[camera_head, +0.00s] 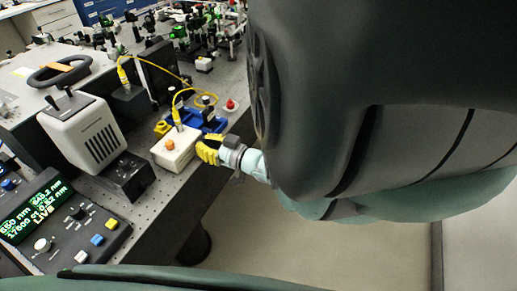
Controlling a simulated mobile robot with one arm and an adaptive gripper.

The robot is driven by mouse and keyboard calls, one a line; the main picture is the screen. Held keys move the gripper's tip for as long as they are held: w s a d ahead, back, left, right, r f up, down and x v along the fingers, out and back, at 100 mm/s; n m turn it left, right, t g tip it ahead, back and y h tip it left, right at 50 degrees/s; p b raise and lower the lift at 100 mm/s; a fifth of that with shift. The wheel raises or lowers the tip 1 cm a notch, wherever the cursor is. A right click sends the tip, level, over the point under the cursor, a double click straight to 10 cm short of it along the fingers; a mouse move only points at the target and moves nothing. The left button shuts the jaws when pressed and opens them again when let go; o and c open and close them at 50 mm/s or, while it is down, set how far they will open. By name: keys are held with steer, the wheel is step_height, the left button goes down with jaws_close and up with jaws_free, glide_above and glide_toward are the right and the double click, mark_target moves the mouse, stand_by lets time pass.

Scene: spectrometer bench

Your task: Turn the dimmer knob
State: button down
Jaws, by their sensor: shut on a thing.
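A white box (173,152) with an orange button on top stands near the front edge of the bench, with a yellow cable rising from it. My gripper (205,151), with yellow fingers, reaches in from the right at the right end of this box. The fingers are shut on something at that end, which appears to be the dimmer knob. The knob itself is hidden behind the fingers, so I cannot see how far it is turned.
A control panel (68,228) with a lit green display (35,207) is at lower left. A black box (128,176) and a grey vented housing (86,133) stand left of the white box. A blue tray (207,122) lies behind it. Floor (270,235) is clear in front.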

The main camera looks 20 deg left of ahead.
steer(key=shift+w+r+m+b, duration=0.1)
steer(key=shift+r+m+b, duration=0.05)
steer(key=shift+m+b, duration=0.15)
steer(key=shift+w+m+b, duration=0.1)
steer(key=shift+m+b, duration=0.5)
steer(key=shift+m, duration=0.2)
steer(key=shift+r+m, duration=0.15)
steer(key=shift+m, duration=0.15)
steer(key=shift+s, duration=0.2)
steer(key=c, duration=1.3)
jaws_free()
steer(key=shift+a, duration=0.1)
steer(key=o, duration=0.3)
steer(key=shift+o, duration=0.2)
steer(key=shift+w, duration=0.1)
